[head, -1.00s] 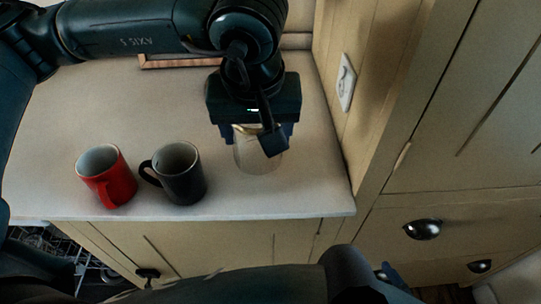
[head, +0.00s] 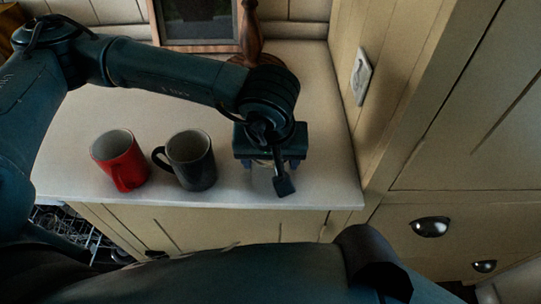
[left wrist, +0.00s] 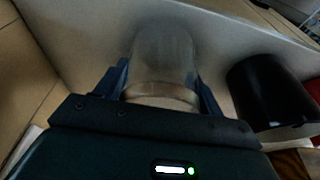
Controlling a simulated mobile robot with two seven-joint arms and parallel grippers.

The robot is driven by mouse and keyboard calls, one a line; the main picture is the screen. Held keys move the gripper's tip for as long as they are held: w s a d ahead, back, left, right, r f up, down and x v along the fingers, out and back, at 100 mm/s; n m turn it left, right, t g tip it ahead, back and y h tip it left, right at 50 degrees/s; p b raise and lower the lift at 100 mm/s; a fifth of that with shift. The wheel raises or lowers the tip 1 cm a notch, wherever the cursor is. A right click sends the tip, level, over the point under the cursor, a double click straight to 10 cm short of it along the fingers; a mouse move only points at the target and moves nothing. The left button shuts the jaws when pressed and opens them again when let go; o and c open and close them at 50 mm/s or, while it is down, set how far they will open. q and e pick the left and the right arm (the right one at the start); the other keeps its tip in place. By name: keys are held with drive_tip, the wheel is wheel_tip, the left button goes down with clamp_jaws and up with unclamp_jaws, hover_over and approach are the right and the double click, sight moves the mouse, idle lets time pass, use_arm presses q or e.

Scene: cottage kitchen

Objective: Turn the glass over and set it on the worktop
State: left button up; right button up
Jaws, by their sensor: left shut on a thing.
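My left gripper (head: 272,168) points down over the worktop (head: 92,105), near its front edge and right of the mugs. It is shut on the clear glass, which is mostly hidden behind the gripper in the head view. In the left wrist view the glass (left wrist: 163,58) sits between the two fingers of my left gripper (left wrist: 163,82), with a pale band close to the palm. I cannot tell which end is the rim, or whether the glass touches the worktop. My right gripper is not in view.
A dark mug (head: 192,162) stands close left of the gripper, and a red mug (head: 120,160) stands further left. A wooden stand (head: 252,42) and a framed panel (head: 197,22) are at the back. The wall with a socket (head: 361,76) bounds the right side.

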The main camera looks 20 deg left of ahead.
use_arm(q)
drive_tip(key=shift+f+b, duration=0.2)
drive_tip(key=shift+b, duration=0.1)
drive_tip(key=o, duration=1.1)
drive_tip(key=shift+o, duration=0.2)
drive_tip(key=shift+r, duration=0.1)
drive_tip(key=shift+r+p, duration=0.3)
drive_tip(key=shift+p, duration=0.1)
drive_tip(key=b+v, duration=0.1)
drive_tip(key=v, duration=1)
drive_tip(key=shift+s+r, duration=0.2)
drive_tip(key=shift+r, duration=0.15)
